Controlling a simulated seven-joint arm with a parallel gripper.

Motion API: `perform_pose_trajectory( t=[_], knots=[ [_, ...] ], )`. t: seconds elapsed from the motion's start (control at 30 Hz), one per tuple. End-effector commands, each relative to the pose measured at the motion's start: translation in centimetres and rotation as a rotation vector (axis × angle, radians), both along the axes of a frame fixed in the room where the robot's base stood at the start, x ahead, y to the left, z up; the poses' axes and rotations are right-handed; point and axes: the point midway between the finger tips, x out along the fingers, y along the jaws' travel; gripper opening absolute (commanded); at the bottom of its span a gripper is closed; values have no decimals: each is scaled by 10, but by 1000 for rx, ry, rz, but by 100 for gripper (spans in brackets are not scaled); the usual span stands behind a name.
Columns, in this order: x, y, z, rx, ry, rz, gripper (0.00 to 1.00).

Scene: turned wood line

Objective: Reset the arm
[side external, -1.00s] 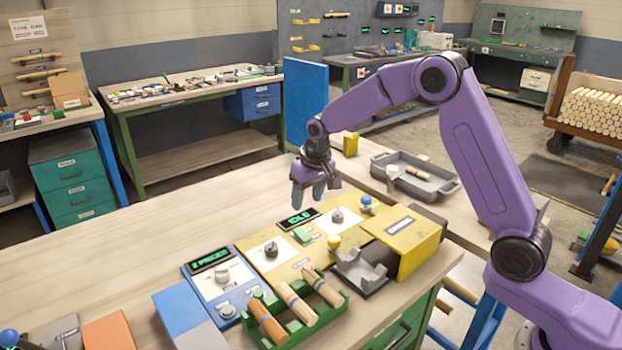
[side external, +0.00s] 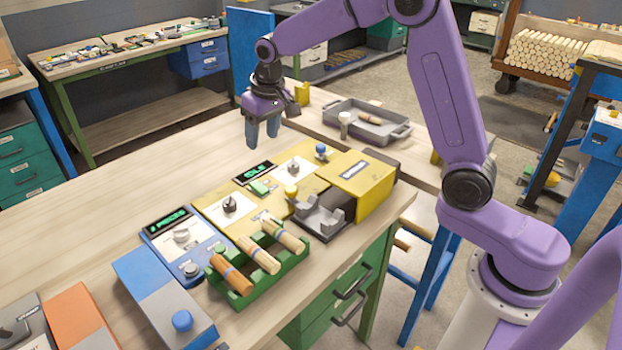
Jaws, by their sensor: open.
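My gripper (side external: 263,138) hangs from my purple arm with its two blue-grey fingers pointing down. The fingers stand apart, and nothing shows between them. It is above the wooden bench (side external: 130,215), behind the yellow control panel (side external: 222,213) and its small display reading IDLE (side external: 254,173) as seen here. It looks clear of everything. My upper arm comes in from the base at the lower right, and the top of its elbow is cut off by the picture's upper edge.
A green rack (side external: 290,262) holds several wooden pieces (side external: 258,255). Beside it stand a grey cradle (side external: 320,222), a yellow box (side external: 356,180) and a blue panel (side external: 182,252). A grey tray (side external: 392,131) lies behind. The bench's left part is largely bare.

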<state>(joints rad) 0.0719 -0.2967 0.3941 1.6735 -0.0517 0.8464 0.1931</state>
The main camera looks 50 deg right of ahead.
Motion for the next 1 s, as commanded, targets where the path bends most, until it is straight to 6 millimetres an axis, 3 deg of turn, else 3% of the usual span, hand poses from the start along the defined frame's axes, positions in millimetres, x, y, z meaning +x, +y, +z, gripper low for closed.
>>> perform_pose_trajectory(
  t=[0.2, 0.47, 0.77, 1.0],
  knots=[
    [-58, 28, 8, -9, 31, 173, 55],
    [-139, 44, 12, -26, 70, 384, 55],
    [-237, 36, 10, -51, 113, 626, 55],
    [-314, 13, 3, -77, 144, 819, 55]
  ],
)
